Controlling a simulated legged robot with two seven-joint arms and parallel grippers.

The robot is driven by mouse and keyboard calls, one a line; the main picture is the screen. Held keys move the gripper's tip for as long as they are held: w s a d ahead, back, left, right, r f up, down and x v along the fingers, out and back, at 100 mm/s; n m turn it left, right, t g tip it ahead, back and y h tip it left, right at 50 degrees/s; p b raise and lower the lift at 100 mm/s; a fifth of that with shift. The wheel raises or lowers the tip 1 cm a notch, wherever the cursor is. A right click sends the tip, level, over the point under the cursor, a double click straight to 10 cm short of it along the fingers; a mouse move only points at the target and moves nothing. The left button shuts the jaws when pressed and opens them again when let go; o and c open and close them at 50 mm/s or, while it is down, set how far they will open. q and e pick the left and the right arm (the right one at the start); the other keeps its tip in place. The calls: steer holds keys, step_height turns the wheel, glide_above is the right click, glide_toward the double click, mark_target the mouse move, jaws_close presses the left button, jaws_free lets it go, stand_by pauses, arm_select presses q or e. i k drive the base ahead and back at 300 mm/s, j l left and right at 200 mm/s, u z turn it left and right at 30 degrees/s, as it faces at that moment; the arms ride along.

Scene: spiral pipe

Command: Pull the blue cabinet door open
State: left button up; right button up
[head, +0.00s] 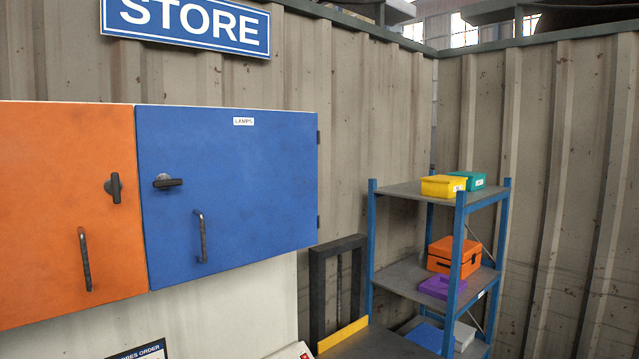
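The blue cabinet door (255,190) hangs on the wall at the left centre and looks shut. It bears a small white label reading LAMPS near its top. A dark bar handle (201,237) stands upright on its lower left part. A dark turn latch (168,182) sits near its left edge, with its lever lying level. Hinges show along its right edge. Neither of my grippers is in view.
An orange door (65,210) with a latch and bar handle adjoins on the left. A blue-framed shelf (412,192) with several coloured boxes stands at the right. A dark frame (318,290) stands between door and shelf. The space before the blue door looks clear.

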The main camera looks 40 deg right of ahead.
mark_target(248, 194)
steer(key=z, duration=0.8)
